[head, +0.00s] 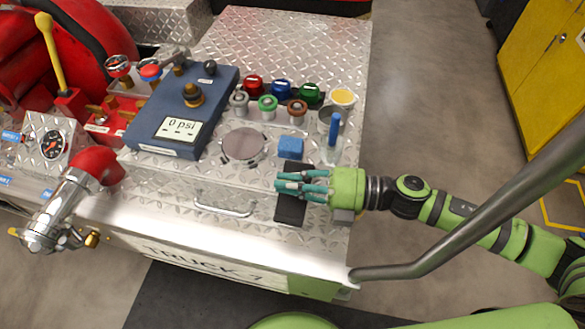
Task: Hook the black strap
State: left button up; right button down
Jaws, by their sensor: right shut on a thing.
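The black strap (291,209) lies over the front right part of the diamond-plate bumper top, running toward the front edge. Its far part shows behind my fingers, near a blue block. My right gripper (287,186) reaches in from the right, across the strap's middle, with its teal fingers shut on the strap. The fingers hide that middle part. I cannot make out a hook or catch for the strap. My left gripper is not in view.
On the metal bumper top (300,45) stand a blue pump panel (183,110), a blue block (290,147), a blue-handled tool (335,130) and several coloured caps. A metal handle (225,205) lies left of the strap. A grey bar (470,215) crosses at right.

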jog(key=shift+s+a+f+n+b, duration=0.2)
jog(key=shift+s+f+n+b, duration=0.15)
jog(key=shift+s+f+n, duration=0.4)
jog(key=shift+w+f, duration=0.1)
